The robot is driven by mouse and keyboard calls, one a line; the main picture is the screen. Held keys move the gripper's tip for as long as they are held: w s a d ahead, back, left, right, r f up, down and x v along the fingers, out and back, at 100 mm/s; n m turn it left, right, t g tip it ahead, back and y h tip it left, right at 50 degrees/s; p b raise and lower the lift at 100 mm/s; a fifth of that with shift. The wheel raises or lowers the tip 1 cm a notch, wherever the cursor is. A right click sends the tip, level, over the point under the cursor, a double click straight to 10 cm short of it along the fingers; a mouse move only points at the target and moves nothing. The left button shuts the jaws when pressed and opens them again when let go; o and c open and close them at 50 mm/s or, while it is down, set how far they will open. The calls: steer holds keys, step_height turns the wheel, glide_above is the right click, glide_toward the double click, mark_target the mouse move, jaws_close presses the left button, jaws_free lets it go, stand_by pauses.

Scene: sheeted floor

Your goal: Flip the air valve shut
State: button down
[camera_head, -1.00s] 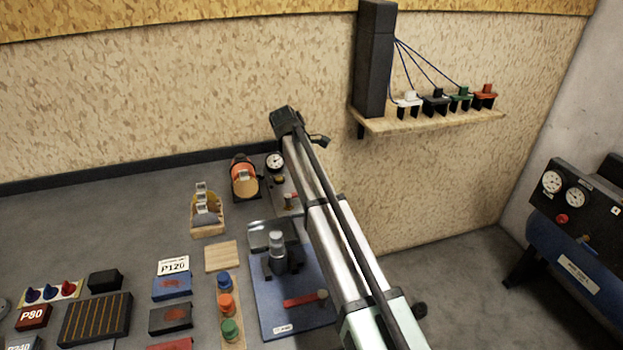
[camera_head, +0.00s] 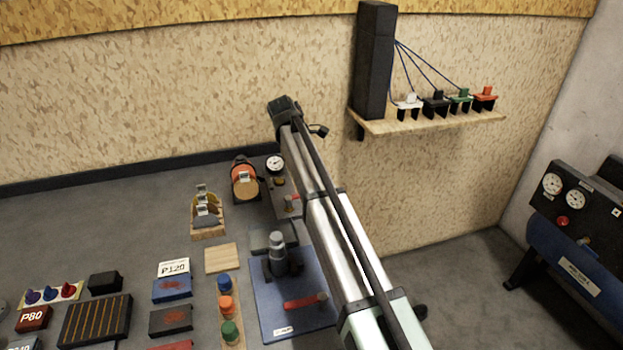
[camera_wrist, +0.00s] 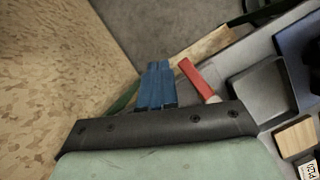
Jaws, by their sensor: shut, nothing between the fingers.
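The air valve sits on a small grey panel at the back of the bench. In the wrist view a red lever (camera_wrist: 200,80) lies slanted just right of my blue fingers. My gripper (camera_wrist: 157,66) is shut and empty, its fingertips beside the lever with a narrow gap in the picture. Whether they touch is unclear. In the head view my arm hides the fingers.
A round gauge (camera_head: 275,163) and an orange roll (camera_head: 243,178) stand near the valve. A grey tray (camera_wrist: 262,88) and a blue board (camera_head: 268,318) with another red handle (camera_head: 304,301) lie in front. The patterned wall (camera_wrist: 50,80) is close on the left in the wrist view.

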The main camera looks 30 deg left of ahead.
step_height(320, 180, up, 6)
steer(key=w+a, duration=0.1)
steer(key=a, duration=0.1)
steer(key=shift+w+r, duration=0.2)
steer(key=shift+w, duration=0.05)
